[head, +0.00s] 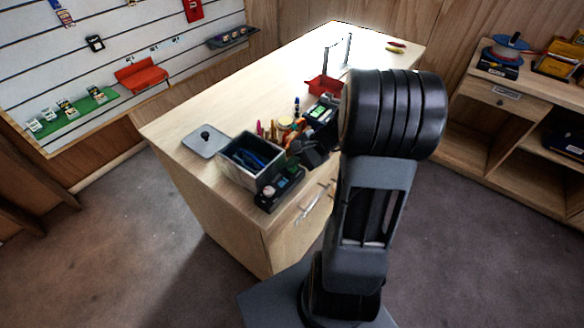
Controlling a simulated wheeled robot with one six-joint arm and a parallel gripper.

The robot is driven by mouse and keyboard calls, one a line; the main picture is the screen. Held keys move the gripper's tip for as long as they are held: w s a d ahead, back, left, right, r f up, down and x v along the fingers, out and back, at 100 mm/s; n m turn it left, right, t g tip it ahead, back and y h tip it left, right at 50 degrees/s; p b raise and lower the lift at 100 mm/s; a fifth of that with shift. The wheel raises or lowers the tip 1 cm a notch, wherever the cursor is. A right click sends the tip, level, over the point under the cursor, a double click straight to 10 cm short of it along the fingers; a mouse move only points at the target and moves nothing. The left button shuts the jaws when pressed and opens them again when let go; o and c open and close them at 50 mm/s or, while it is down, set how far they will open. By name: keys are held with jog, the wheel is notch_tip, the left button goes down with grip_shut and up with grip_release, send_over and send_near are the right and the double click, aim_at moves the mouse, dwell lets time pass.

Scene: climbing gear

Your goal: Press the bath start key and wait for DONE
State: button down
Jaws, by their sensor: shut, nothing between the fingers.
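The bath is an open grey box (241,163) with blue items inside, standing on the near end of the wooden counter. A small black control unit (281,189) sits against its near right side. Its keys and any display text are too small to read. My gripper (299,160), a dark shape left of my arm's large black joint, is over the counter just above and right of the control unit. It looks shut and empty. Its fingertips are small and partly lost against dark objects, so I cannot tell whether they touch the unit.
A grey lid with a black knob (205,140) lies left of the bath. A device with a green screen (322,112), a red tray (324,86) and several tools crowd the counter's right edge. The counter's far left part is clear. Shelves (508,104) stand at right.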

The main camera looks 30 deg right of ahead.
jog(key=shift+f, duration=0.2)
jog(key=shift+r, duration=0.1)
dwell(0.4)
jog(key=shift+r+p, duration=0.6)
jog(key=shift+r, duration=0.15)
jog(key=shift+r+p, duration=2)
jog(key=shift+r, duration=0.55)
